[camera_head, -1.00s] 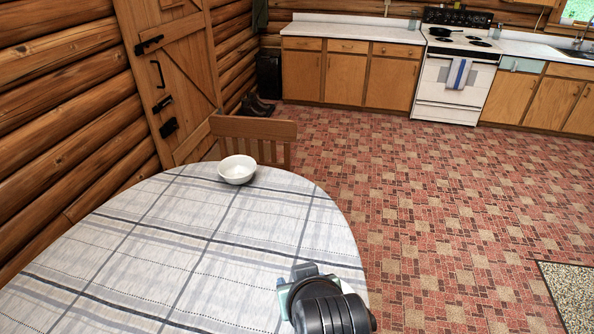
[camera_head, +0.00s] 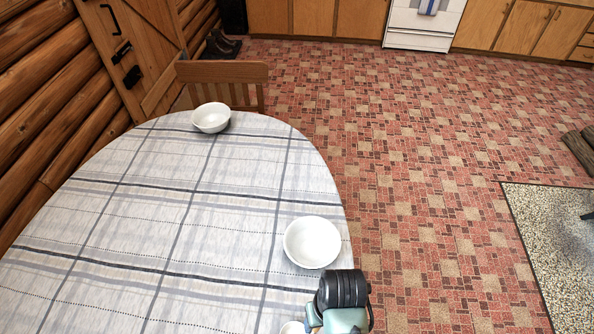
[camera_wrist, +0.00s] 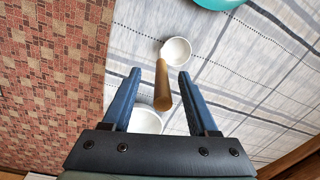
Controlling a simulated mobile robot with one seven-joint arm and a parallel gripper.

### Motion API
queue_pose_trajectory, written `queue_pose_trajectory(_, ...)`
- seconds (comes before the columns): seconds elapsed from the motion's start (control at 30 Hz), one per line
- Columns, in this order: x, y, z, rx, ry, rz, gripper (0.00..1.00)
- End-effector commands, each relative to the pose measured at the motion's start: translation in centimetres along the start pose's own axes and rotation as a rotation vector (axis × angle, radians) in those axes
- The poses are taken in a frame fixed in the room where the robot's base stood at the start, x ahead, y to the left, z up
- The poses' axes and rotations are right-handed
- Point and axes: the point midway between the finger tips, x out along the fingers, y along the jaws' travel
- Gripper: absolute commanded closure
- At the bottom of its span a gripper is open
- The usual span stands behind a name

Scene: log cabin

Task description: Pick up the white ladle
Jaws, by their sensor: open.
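The white ladle (camera_wrist: 176,50) lies on the tablecloth in the wrist view, with a round white cup and a brown wooden handle (camera_wrist: 162,88). The handle points down toward my gripper (camera_wrist: 160,74), whose two blue fingers are apart, one on each side of the handle in the picture. Nothing is clamped between them, and I cannot tell the height gap. In the head view, my wrist covers most of this spot at the table's right edge. A small white rim (camera_head: 292,327) shows beside it, likely the ladle's cup.
A white bowl (camera_head: 312,242) stands close to my wrist, and another white bowl (camera_head: 210,117) stands at the table's far end. A teal bowl (camera_wrist: 210,3) is at the wrist view's top edge. A wooden chair (camera_head: 222,75) is behind the table. The middle tablecloth (camera_head: 150,220) is clear.

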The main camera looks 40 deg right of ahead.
Motion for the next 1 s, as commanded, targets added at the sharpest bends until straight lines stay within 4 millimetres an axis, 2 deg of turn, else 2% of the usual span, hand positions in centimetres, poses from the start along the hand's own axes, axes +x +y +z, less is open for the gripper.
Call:
queue_pose_trajectory(0.4,4.4,-0.3,-0.8,0.001,-0.001,0.001,0.41)
queue_pose_trajectory(0.7,4.8,-0.3,-0.8,0.000,0.002,0.001,0.41)
queue_pose_trajectory(0.77,4.8,-0.3,-0.8,0.000,0.001,0.001,0.49)
queue_pose_trajectory(1.0,4.8,-0.3,-0.8,0.000,0.001,0.001,0.93)
